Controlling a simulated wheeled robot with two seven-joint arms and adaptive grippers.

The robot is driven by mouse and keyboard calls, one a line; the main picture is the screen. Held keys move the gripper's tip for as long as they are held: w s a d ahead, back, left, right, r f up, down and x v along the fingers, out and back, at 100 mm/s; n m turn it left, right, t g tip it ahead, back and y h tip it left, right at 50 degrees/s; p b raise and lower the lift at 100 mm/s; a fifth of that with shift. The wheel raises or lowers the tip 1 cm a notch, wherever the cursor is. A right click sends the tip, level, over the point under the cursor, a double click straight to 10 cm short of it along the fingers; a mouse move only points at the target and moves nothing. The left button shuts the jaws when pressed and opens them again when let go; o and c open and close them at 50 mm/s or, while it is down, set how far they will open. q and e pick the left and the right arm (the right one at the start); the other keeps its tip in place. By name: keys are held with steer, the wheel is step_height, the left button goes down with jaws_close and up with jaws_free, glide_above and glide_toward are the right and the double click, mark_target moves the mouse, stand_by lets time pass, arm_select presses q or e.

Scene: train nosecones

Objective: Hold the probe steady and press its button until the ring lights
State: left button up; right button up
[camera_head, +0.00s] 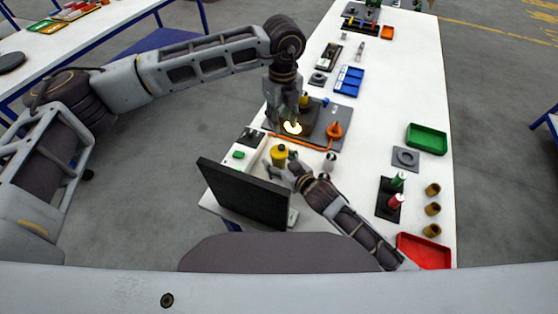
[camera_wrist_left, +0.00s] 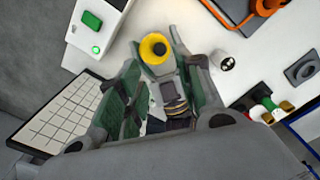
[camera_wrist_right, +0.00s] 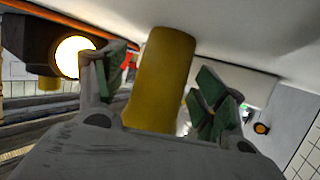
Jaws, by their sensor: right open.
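A yellow cylinder with a dark centre in its top (camera_wrist_left: 155,47), which looks like the probe, stands on the white table; the head view shows it (camera_head: 279,155) behind the monitor. My right gripper (camera_head: 292,167) is open, its fingers on either side of the cylinder (camera_wrist_right: 162,75); contact is unclear. My left gripper (camera_head: 288,107) is open above the table, farther back than the cylinder, with its fingers apart in its wrist view. A bright round light (camera_head: 292,127) glows below it; the right wrist view shows this lit disc (camera_wrist_right: 75,57) on a black housing.
An orange cone-shaped part (camera_head: 334,130) with an orange cable sits to the right. A green tray (camera_head: 427,139) and red tray (camera_head: 424,251) lie farther right.

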steer(key=c, duration=1.1)
arm_select(q)
jaws_close()
arm_select(e)
steer(key=shift+c, duration=0.6)
arm_select(q)
steer(key=w+a+r+n+g+h, duration=0.3)
steer(key=a+n+h, duration=0.4)
steer(key=h, duration=0.1)
steer(key=shift+r, duration=0.15)
